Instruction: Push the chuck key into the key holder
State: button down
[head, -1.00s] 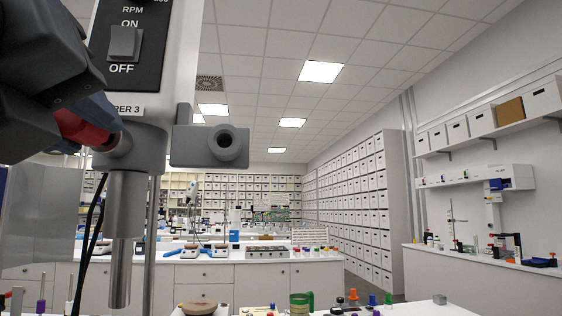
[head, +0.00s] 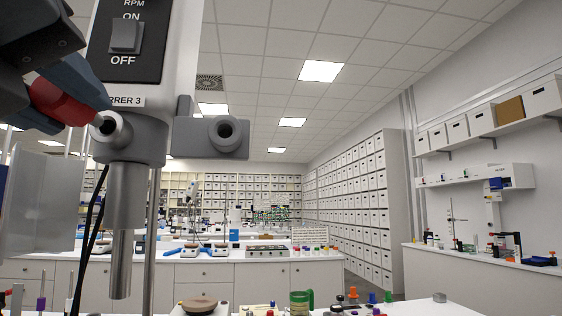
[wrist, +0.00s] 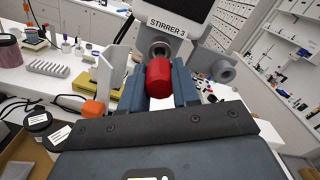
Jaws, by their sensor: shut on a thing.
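My gripper (wrist: 159,90) is shut on the red-handled chuck key (wrist: 159,78). In the head view, the key's red handle (head: 64,102) is at upper left, and its metal end shows against the left side of the stirrer's grey chuck body (head: 138,142). I cannot tell whether that end touches the chuck. The likely key holder, a grey block with a round opening (head: 208,137), sticks out right of the chuck. It also shows right of the key in the wrist view (wrist: 210,67). The key is apart from this opening.
The stirrer's switch panel (head: 126,42) rises above the chuck, and a thick metal shaft (head: 124,230) hangs below. Black cables (head: 88,240) run at its left. A bench behind holds jars and small instruments. The space right of the grey block is open.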

aim_at(47, 90)
jog(key=shift+b+v, duration=0.5)
jog(key=shift+v, duration=1.25)
